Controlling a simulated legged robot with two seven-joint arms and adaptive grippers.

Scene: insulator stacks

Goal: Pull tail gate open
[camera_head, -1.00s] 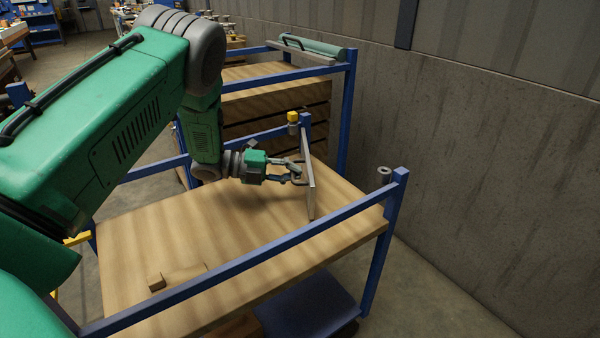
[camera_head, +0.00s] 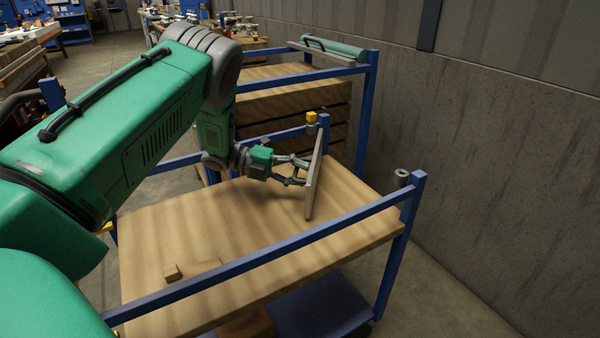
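The tail gate (camera_head: 314,178) is a thin grey panel standing upright at the right end of the wooden cart. Its far edge is by the yellow-topped post (camera_head: 311,119), and its near edge is swung in over the deck, away from the near corner post (camera_head: 412,205). My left gripper (camera_head: 302,172) is at the gate's left face, at mid-height. Its two fingers look spread apart around the handle area. The handle is small and partly hidden by the fingers, so contact is unclear. My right gripper is out of view.
The cart's wooden deck (camera_head: 230,225) is mostly clear, with a small wooden block (camera_head: 171,272) near its front. A blue rail (camera_head: 270,256) runs along the near side. Another blue-framed cart (camera_head: 290,105) stands behind. A grey wall (camera_head: 500,160) closes off the right.

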